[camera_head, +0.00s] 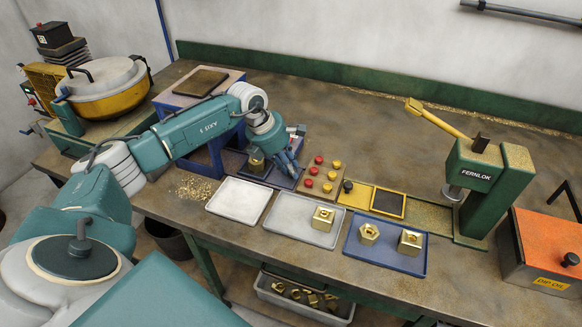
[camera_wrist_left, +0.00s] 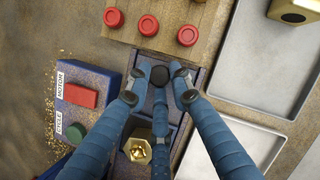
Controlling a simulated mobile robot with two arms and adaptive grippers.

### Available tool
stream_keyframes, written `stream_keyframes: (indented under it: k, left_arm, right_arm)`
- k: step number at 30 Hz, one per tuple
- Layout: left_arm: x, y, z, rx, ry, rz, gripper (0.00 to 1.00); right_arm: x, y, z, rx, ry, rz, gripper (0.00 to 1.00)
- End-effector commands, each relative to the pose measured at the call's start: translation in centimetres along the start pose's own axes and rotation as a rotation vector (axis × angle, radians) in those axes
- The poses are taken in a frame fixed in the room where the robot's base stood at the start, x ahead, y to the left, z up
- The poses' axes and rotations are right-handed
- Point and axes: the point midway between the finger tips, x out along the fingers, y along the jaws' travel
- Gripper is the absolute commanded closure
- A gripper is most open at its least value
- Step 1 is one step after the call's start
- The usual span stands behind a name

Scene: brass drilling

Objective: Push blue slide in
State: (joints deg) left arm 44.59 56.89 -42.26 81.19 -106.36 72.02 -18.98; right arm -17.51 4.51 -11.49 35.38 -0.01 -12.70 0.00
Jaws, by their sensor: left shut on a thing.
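The blue slide (camera_wrist_left: 176,108) shows in the left wrist view, partly hidden under my fingers. A black knob (camera_wrist_left: 160,75) stands at its end, and a brass hex piece (camera_wrist_left: 138,149) sits on it nearer the wrist. In the head view the brass piece (camera_head: 256,159) shows in front of the blue machine (camera_head: 215,150), beside my gripper. My left gripper (camera_head: 288,162) is low over the slide, its blue fingers (camera_wrist_left: 159,87) closed around the black knob. In the head view my fingers hide the knob. My right gripper is not in view.
A switch box (camera_wrist_left: 86,103) with red and green buttons is left of the slide in the wrist view. Trays (camera_head: 240,199) lie in front; brass chips (camera_head: 196,187) lie at left.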

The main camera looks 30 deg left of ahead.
Motion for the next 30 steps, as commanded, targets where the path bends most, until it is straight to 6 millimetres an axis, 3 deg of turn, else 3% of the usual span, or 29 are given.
stream_keyframes:
  k: [9, 22, 23, 25, 30]
  left_arm:
    - [-2.0, 5.7, -5.0, -0.007, 0.0, 0.014, 1.0]
    - [-2.8, 6.6, -5.6, 0.0, -0.007, 0.007, 1.0]
    - [-2.8, 6.6, -5.6, 0.0, -0.007, 0.008, 0.77]
    - [-2.8, 6.6, -5.6, 0.0, -0.007, 0.008, 0.63]
    - [-2.7, 6.6, -5.8, 0.0, -0.004, 0.007, 0.6]
  right_arm:
    - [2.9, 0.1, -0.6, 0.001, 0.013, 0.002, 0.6]
    - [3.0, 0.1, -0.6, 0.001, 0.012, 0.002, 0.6]
    - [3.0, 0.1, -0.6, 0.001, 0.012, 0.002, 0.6]
    - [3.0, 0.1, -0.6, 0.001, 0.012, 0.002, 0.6]
    - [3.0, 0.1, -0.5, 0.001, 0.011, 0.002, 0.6]
